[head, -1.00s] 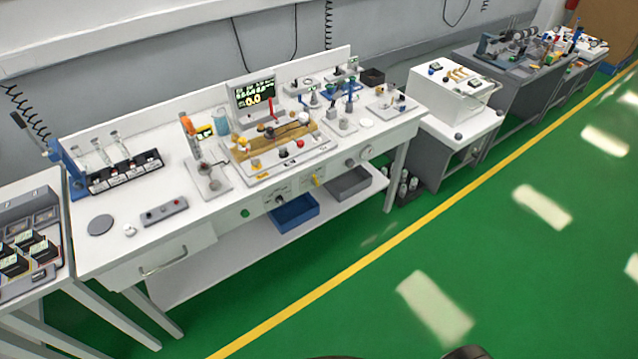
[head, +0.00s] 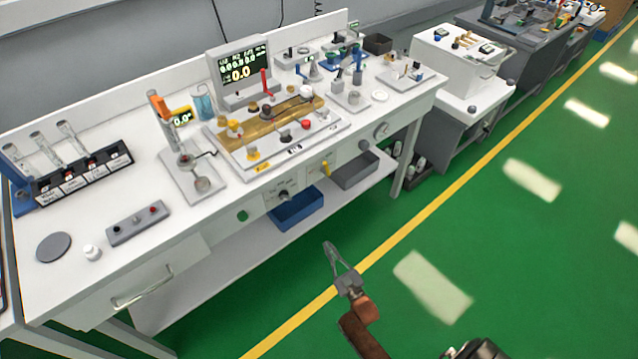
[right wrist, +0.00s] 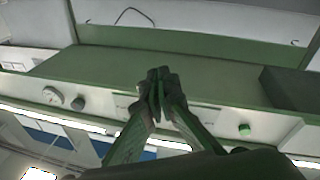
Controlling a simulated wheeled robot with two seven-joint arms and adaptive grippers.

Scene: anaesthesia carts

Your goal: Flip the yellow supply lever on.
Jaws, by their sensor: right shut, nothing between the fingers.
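The yellow supply lever (head: 325,168) is a small yellow handle on the front panel of the white bench, below the tabletop edge and right of a dark knob (head: 284,195). It is too small to tell its exact setting. My right gripper (head: 333,247) is over the green floor in front of the bench, apart from the lever and lower in the picture. Its fingers are shut and empty. In the right wrist view the shut fingertips (right wrist: 158,78) point at the bench front; I cannot make out the lever there. My left gripper is not in view.
The bench top (head: 225,220) carries instruments and a display (head: 240,73). A green button (head: 242,216) and a round gauge (head: 381,130) sit on the same front panel. A blue bin (head: 297,210) and a grey bin (head: 355,172) stand below. The floor ahead is clear.

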